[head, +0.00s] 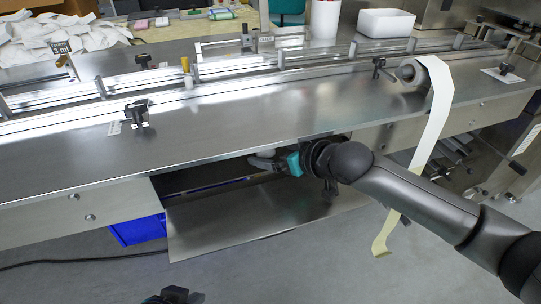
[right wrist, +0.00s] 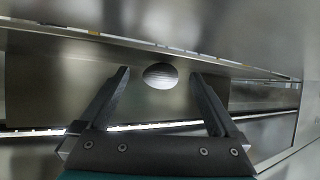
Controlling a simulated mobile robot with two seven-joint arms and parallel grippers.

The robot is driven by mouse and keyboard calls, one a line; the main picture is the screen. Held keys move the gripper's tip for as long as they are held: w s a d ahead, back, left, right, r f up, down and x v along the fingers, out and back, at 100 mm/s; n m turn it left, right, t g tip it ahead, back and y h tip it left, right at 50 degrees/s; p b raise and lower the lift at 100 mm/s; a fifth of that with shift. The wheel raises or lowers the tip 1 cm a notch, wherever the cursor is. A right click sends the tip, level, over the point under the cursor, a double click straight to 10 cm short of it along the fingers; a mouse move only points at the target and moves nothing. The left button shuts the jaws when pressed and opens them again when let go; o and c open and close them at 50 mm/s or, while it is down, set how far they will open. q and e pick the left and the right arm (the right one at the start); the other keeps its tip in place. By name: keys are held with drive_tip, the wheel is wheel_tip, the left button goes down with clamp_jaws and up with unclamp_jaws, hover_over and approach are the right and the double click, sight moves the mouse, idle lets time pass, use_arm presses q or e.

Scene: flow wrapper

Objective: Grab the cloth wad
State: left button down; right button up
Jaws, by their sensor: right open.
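A pale grey, ribbed, rounded thing, apparently the cloth wad (right wrist: 160,76), shows in the right wrist view against a metal panel. It lies between the fingertips of my right gripper (right wrist: 159,73) in the picture, with a visible gap on each side. The fingers are open; how far beyond the tips the wad is, I cannot tell. In the head view my right gripper (head: 264,163) reaches left into the opening under the machine's deck, and I cannot make out the wad clearly there. A dark part of my left gripper (head: 174,296) shows at the bottom edge; its fingers are not clear.
The steel deck (head: 220,125) overhangs the opening. A sloping metal panel (head: 240,220) lies below it, with a blue crate (head: 138,230) at its left. A film strip (head: 432,130) hangs from a roll beside my right arm. A cable lies on the floor at left.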

use_arm(q)
drive_tip(key=shift+w+d+t, duration=0.3)
drive_tip(key=shift+d+t, duration=0.05)
drive_tip(key=shift+t, duration=0.05)
use_arm(e)
drive_tip(key=shift+w+a+f, duration=0.2)
drive_tip(key=shift+w+a, duration=0.05)
drive_tip(key=shift+a, duration=0.05)
